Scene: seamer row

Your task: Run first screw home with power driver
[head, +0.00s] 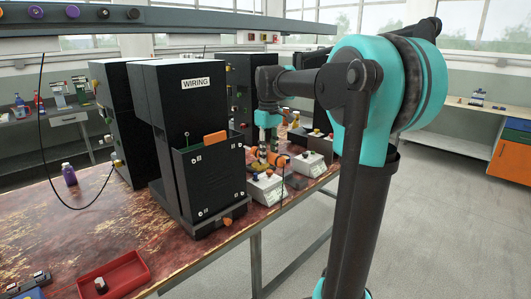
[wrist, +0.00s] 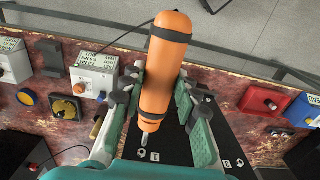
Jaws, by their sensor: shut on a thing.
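My gripper (wrist: 155,95) is shut on an orange power driver (wrist: 163,75), which lies between its two green-padded fingers in the wrist view. The driver's metal tip (wrist: 146,136) points down toward a dark panel (wrist: 175,145) with small screw heads and white labels. One screw (wrist: 141,156) is just below the tip; I cannot tell whether they touch. In the head view my gripper (head: 268,135) is small, beyond the black WIRING cabinet (head: 196,84), with the orange driver (head: 280,160) at its fingers. The arm partly hides this area.
White control boxes (head: 266,189) stand along the bench's right edge. A red tray (head: 115,275) and a purple bottle (head: 69,174) are on the bench. Floor (head: 440,220) at right is clear.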

